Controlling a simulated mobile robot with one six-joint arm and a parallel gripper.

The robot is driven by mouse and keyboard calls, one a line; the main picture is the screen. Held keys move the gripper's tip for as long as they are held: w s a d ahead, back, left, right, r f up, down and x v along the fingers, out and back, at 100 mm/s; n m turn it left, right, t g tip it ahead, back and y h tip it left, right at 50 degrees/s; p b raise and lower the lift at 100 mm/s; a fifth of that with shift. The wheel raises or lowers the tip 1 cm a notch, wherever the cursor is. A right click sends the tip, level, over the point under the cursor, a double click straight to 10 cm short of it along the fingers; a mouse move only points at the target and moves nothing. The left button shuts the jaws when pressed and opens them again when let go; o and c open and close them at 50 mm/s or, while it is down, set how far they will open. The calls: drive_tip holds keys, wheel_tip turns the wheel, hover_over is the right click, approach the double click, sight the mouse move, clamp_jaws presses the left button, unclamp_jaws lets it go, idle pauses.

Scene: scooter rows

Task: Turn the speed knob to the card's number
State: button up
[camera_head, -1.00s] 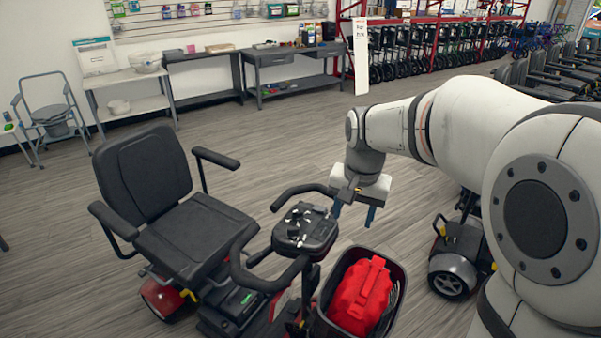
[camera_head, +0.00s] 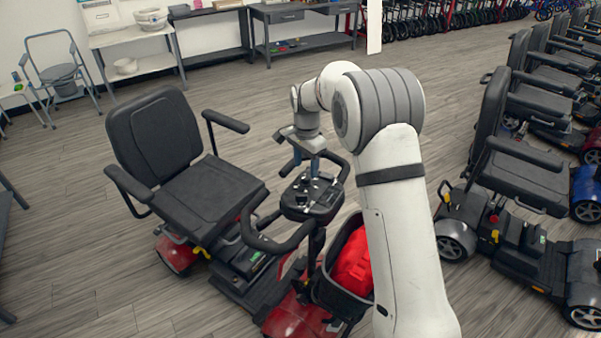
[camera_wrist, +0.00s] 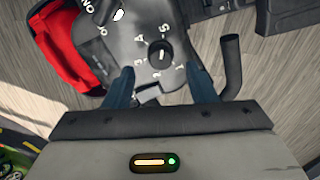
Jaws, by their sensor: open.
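The red scooter's black tiller console (camera_head: 297,209) stands in front of its seat in the head view. In the wrist view the round black speed knob (camera_wrist: 158,53) sits on the grey dial panel, with white numbers 1 to 5 around it. I cannot tell surely which number its pointer marks. My gripper (camera_wrist: 163,76) is open, its two blue fingers apart on either side of the lower dial area, with the knob beyond their tips and nothing between them. In the head view my gripper (camera_head: 313,162) is just above the console. I cannot make out a card with a readable number.
Black handlebars (camera_head: 268,238) curve around the console. A black basket (camera_head: 325,291) with a red bag (camera_head: 352,265) hangs in front, partly behind my arm. The scooter's seat (camera_head: 200,200) is at left. Other scooters (camera_head: 520,180) stand in rows at right. Open floor lies between.

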sight(306, 177)
drive_tip(key=shift+f+p, duration=0.3)
drive_tip(key=shift+f, duration=1.9)
drive_tip(key=shift+c, duration=0.3)
